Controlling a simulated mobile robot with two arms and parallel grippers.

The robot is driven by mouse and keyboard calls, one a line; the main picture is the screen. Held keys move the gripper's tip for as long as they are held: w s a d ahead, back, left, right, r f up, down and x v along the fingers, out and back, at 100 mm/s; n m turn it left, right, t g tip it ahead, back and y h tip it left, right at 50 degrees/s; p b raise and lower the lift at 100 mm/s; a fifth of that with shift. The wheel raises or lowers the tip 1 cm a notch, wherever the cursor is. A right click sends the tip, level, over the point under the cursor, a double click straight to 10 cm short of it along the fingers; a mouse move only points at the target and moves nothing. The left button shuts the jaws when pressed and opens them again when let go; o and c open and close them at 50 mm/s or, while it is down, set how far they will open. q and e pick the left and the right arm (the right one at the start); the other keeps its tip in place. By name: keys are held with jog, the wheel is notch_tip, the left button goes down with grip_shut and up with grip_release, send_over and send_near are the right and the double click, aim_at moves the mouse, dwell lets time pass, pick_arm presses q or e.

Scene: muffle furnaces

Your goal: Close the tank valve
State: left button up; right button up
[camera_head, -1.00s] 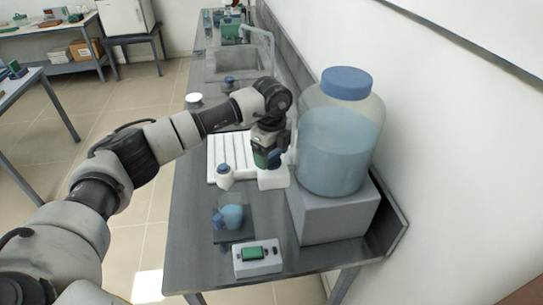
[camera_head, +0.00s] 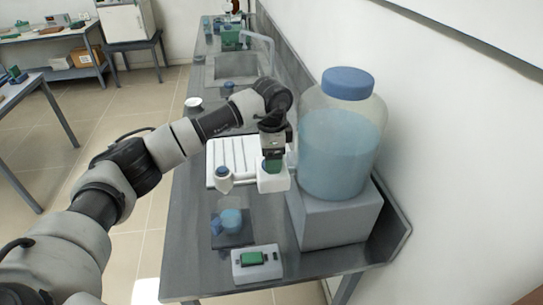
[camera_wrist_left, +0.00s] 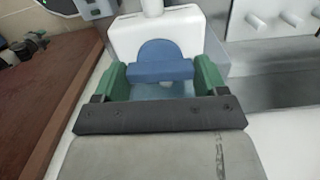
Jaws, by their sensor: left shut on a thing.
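The tank (camera_head: 338,155) is a large clear jar of blue liquid with a blue lid, standing on a grey block. At its left side is the white valve body (camera_head: 274,182), which also shows in the left wrist view (camera_wrist_left: 140,32). The valve's blue handle (camera_wrist_left: 165,62) lies between the green fingers of my left gripper (camera_wrist_left: 163,78). My left gripper (camera_head: 271,164) points down over the white body and is shut on the handle. In the head view the fingers mostly hide the handle. My right gripper is not in view.
The grey block (camera_head: 335,218) stands close to the wall on the bench. A white ribbed board (camera_head: 232,158) and a small blue-capped bottle (camera_head: 223,180) are left of the valve. In front are a flask (camera_head: 231,220) and a white box with a green display (camera_head: 256,262).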

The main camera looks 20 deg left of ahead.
pick_arm(q)
jog(key=shift+r+n, duration=0.15)
jog(key=shift+n, duration=0.35)
jog(key=o, duration=0.6)
jog(key=shift+o, duration=0.2)
notch_tip(320, 180, up, 11)
jog(key=b, duration=0.3)
jog(key=shift+f, duration=0.2)
